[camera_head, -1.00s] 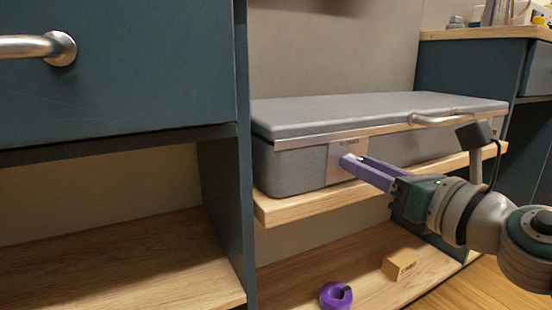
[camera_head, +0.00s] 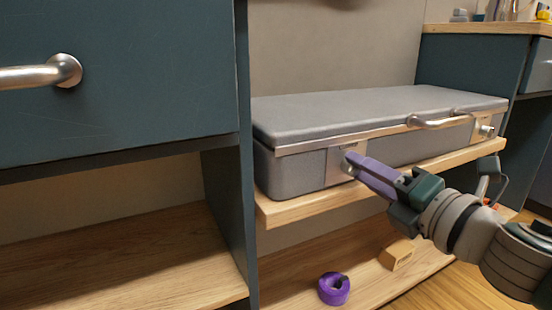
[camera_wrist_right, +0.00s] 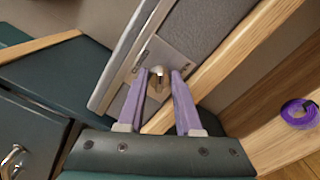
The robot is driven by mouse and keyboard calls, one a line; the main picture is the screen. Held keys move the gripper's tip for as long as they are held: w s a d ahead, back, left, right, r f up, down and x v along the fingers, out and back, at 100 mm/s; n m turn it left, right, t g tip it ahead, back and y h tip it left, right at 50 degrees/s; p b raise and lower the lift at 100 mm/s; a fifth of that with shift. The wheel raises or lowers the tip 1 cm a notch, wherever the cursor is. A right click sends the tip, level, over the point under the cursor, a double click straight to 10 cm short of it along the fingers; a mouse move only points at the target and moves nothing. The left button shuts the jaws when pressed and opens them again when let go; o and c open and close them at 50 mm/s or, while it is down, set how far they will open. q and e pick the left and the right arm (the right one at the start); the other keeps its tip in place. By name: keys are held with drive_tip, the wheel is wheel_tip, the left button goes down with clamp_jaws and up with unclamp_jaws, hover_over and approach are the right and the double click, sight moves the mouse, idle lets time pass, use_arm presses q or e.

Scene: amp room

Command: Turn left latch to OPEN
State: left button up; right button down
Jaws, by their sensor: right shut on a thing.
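The grey case (camera_head: 380,105) lies with its lid down on a wooden shelf. Its left latch is a small metal knob (camera_wrist_right: 156,80) on a metal plate (camera_head: 335,170) on the front face. My right gripper (camera_head: 350,165), with purple fingers, reaches the plate from the right and front. In the right wrist view the fingers (camera_wrist_right: 159,76) are on both sides of the knob, shut on it. The fingers hide part of the knob, and the plate's lettering is too small to read. The right latch (camera_head: 486,131) shows near the case's right end. My left gripper is out of view.
A curved metal handle (camera_head: 440,121) sticks out from the lid's front edge. A purple tape roll (camera_head: 334,289) and a small wooden block (camera_head: 397,254) are on the lower shelf (camera_head: 300,285). A dark cabinet (camera_head: 120,80) stands at the left.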

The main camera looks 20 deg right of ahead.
drive_tip(key=m+p, duration=0.2)
drive_tip(key=m, duration=0.3)
drive_tip(key=shift+f+m, duration=0.1)
drive_tip(key=shift+m, duration=0.6)
drive_tip(key=c, duration=0.6)
unclamp_jaws()
